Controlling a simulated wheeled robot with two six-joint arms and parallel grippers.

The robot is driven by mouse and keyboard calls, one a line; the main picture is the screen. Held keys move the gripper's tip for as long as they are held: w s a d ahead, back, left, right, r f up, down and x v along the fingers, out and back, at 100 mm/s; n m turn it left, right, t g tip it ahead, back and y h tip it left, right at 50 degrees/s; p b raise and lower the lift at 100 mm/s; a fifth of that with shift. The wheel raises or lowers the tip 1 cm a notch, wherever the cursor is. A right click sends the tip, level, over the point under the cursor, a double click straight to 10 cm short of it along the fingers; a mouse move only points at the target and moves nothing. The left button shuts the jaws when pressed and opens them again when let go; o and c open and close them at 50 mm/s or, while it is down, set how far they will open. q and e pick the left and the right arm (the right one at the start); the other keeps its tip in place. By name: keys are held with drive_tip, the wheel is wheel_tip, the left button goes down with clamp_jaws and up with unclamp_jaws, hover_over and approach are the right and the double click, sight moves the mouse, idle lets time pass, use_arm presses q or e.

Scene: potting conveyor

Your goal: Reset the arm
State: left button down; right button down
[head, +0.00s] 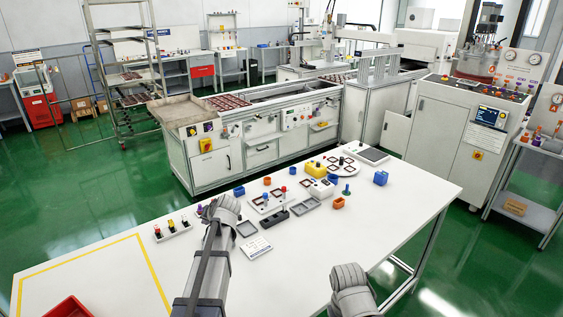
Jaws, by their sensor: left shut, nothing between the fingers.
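My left gripper (221,207) is at the end of the grey arm that comes up from the bottom, over the middle of the white table (330,262). It is shut and empty, just left of the small parts on the table. My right gripper (349,282) is low in the view, near the table's front edge. Its grey, rounded end is seen from behind, and its fingertips are hidden, so I cannot tell whether it is open.
Trays, a yellow block (316,170), blue blocks (381,178) and small colored pegs lie across the table's back half. A small rack (173,232) stands left of my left gripper. A red tray (68,308) is at the lower left. The table's right front is clear.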

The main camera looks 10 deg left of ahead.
use_arm(q)
drive_tip(key=s+d+f, duration=0.1)
drive_tip(key=d, duration=0.3)
drive_tip(key=s+d+f+m+h, duration=0.1)
drive_tip(key=s+d, duration=0.1)
drive_tip(key=d, duration=0.3)
drive_tip(key=s+d+f+g+h, duration=0.1)
drive_tip(key=s+d, duration=0.1)
drive_tip(key=d, duration=0.2)
drive_tip(key=shift+s+d, duration=0.25)
drive_tip(key=s+d, duration=0.2)
drive_tip(key=d, duration=0.1)
drive_tip(key=s+d+f+m+h, duration=0.1)
drive_tip(key=d, duration=0.2)
drive_tip(key=s+d+g+h, duration=0.1)
drive_tip(key=s+d, duration=0.1)
drive_tip(key=shift+s+d+f+m, duration=0.3)
drive_tip(key=shift+s+d+f, duration=0.05)
drive_tip(key=shift+d+f, duration=0.05)
drive_tip(key=s+d+f+m+g+h, duration=0.1)
drive_tip(key=s+d+m+g+h, duration=0.1)
drive_tip(key=s+d, duration=1.2)
drive_tip(key=shift+s+f+m+g, duration=0.35)
drive_tip(key=shift+s+m+g, duration=0.25)
drive_tip(key=shift+s+g, duration=0.1)
